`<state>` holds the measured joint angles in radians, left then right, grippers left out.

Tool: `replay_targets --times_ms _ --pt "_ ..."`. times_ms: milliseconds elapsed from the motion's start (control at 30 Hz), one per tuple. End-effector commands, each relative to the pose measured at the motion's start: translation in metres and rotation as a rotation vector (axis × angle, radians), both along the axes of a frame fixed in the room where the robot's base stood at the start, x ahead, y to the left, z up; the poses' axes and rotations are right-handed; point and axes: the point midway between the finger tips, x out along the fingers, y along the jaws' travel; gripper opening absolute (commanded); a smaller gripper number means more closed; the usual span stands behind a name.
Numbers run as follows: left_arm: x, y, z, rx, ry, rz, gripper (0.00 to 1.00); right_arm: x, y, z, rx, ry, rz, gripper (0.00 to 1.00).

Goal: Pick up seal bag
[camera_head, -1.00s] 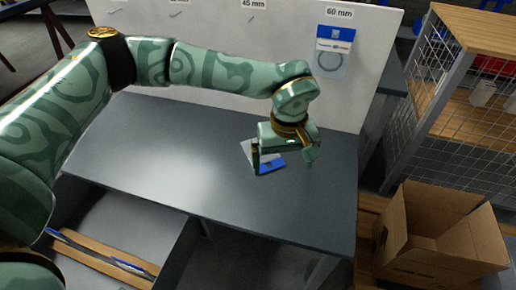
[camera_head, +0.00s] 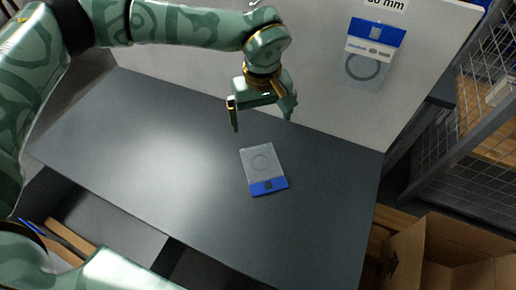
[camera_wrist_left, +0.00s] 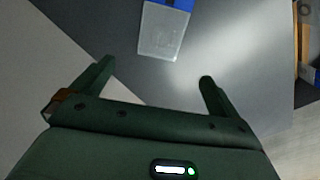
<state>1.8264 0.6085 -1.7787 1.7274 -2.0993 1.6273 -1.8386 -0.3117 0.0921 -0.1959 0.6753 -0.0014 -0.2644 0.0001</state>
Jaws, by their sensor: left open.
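A seal bag (camera_head: 262,168), clear with a blue label strip and a ring inside, lies flat on the grey tabletop (camera_head: 150,150). It also shows in the left wrist view (camera_wrist_left: 162,30), beyond my fingertips with its blue end at the top edge. My left gripper (camera_head: 263,122) is open and empty, above the table on the board side of the bag, apart from it. In the left wrist view my left gripper's fingers (camera_wrist_left: 155,72) are spread wide with nothing between them. My right gripper is not in view.
A white board (camera_head: 310,60) stands along the table's far edge, with another blue-labelled bag (camera_head: 370,52) hanging on it. A cardboard box (camera_head: 450,255) and a wire-mesh shelf (camera_head: 470,120) are at the right. An open drawer (camera_head: 105,225) is at lower left. The tabletop around the bag is clear.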

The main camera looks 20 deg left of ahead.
Motion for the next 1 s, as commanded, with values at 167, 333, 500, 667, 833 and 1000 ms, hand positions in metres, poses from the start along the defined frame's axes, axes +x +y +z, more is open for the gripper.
replay_targets --times_ms 167,333,500,667,833,1000 --pt "-0.001 0.0 -0.038 0.0 0.01 0.0 1.0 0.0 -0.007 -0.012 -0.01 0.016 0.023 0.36" --pt "-0.001 0.0 -0.083 0.0 0.011 0.0 1.0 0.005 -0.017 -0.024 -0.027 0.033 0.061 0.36" --pt "0.0 0.0 -0.107 0.0 0.006 -0.001 1.0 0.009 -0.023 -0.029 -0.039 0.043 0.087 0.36" --pt "0.0 0.001 -0.116 0.0 0.004 0.0 1.0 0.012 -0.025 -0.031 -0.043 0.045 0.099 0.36" --pt "0.003 0.004 -0.136 -0.001 0.006 0.001 1.0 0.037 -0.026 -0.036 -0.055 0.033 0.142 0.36" --pt "0.005 0.006 -0.152 0.0 0.005 0.0 1.0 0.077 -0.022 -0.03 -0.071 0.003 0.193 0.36"
